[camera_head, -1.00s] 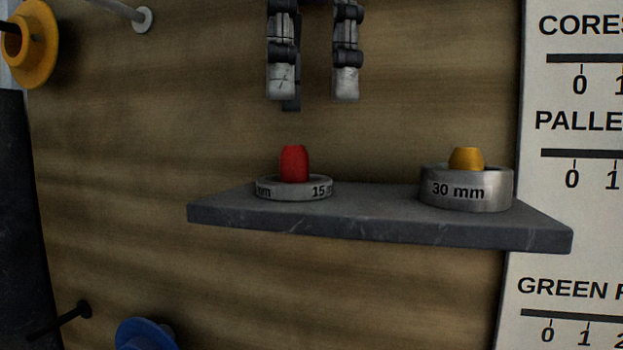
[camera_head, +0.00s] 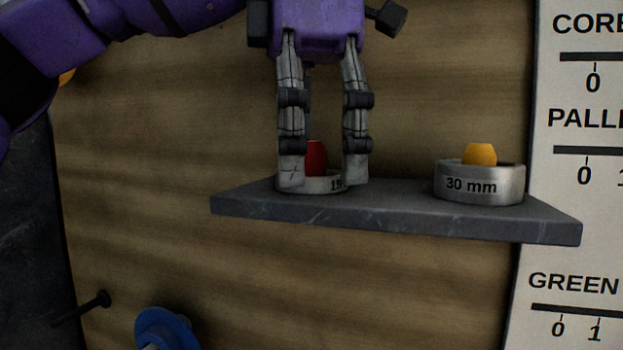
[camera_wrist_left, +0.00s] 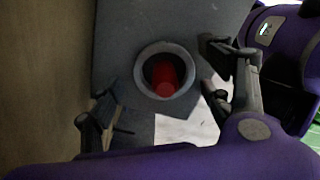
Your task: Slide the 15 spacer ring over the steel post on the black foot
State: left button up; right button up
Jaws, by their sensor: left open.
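The 15 mm spacer ring (camera_head: 322,185) lies flat on a dark grey shelf, around a red peg (camera_head: 316,158). My left gripper (camera_head: 323,177) points down with its fingers open, one on either side of the ring and peg. Its left fingertip covers part of the ring's label. In the left wrist view the grey ring (camera_wrist_left: 139,73) circles the red peg (camera_wrist_left: 164,78), with finger parts at left and right. I cannot tell whether the fingers touch the ring. The steel post and black foot do not show. My right gripper is not in view.
The shelf (camera_head: 390,216) also bears a 30 mm ring (camera_head: 480,187) around a yellow peg (camera_head: 479,154), to the right with free room between. A wooden board stands behind. A blue flanged part (camera_head: 165,328) and a dark peg (camera_head: 100,299) are lower left. A lettered white panel (camera_head: 590,215) is at right.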

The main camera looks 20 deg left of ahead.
pick_arm(q)
jog(key=shift+s+d, duration=0.1)
jog(key=c, duration=1.4)
jog(key=shift+o, duration=0.2)
jog(key=shift+r, duration=0.15)
